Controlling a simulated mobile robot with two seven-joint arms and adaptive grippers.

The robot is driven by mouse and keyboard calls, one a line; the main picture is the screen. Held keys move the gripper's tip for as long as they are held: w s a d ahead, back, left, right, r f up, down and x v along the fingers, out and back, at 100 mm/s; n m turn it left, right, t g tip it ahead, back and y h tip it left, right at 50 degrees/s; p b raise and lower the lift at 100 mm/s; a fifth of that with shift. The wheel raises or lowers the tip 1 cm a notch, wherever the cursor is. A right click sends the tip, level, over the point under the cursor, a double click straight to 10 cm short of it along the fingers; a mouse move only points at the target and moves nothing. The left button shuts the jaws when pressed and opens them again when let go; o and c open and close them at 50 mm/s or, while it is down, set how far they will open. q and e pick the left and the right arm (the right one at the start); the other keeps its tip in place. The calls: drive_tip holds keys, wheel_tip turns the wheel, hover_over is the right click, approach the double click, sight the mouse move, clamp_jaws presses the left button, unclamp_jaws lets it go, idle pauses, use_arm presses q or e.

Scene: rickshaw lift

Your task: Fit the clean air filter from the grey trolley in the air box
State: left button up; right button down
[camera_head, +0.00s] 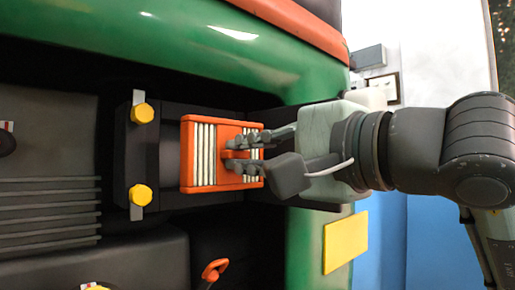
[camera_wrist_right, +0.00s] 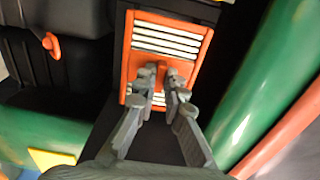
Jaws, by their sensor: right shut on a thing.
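The air filter (camera_head: 206,150) has an orange frame with white pleats. My right gripper (camera_head: 240,153) comes in from the right and is shut on the orange grip in the filter's middle. In the right wrist view the filter (camera_wrist_right: 165,38) lies beyond my right gripper (camera_wrist_right: 163,82), whose fingers close on the orange tab. The black air box (camera_head: 137,165) with two yellow knobs is left of the filter. The filter's left edge is at or near the box's opening; I cannot tell how deep it sits. My left gripper is not in view.
Yellow knobs (camera_head: 142,113) on metal clips stand at the box's upper and lower corners. Green bodywork (camera_head: 215,60) runs above and right of the dark bay. An orange-red handle (camera_head: 214,270) is below. A yellow plate (camera_head: 345,243) is at lower right.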

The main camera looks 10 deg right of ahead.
sight(218, 157)
drive_tip(key=p+x, duration=0.1)
drive_tip(key=x, duration=0.5)
drive_tip(key=shift+w+a+f, duration=0.1)
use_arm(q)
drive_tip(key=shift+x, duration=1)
use_arm(e)
drive_tip(key=shift+x, duration=1)
use_arm(q)
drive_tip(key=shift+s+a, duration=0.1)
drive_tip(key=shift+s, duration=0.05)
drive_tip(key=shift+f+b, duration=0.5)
drive_tip(key=shift+b, duration=0.05)
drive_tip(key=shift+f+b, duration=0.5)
drive_tip(key=shift+b, duration=0.05)
use_arm(e)
drive_tip(key=shift+a, duration=0.1)
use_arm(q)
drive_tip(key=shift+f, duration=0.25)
use_arm(e)
drive_tip(key=shift+w+a, duration=0.1)
drive_tip(key=shift+w, duration=0.05)
use_arm(q)
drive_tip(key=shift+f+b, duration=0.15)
drive_tip(key=shift+b, duration=0.25)
use_arm(e)
drive_tip(key=shift+w+a, duration=0.2)
drive_tip(key=shift+w, duration=0.05)
drive_tip(key=c, duration=1.5)
unclamp_jaws()
drive_tip(key=shift+c, duration=0.2)
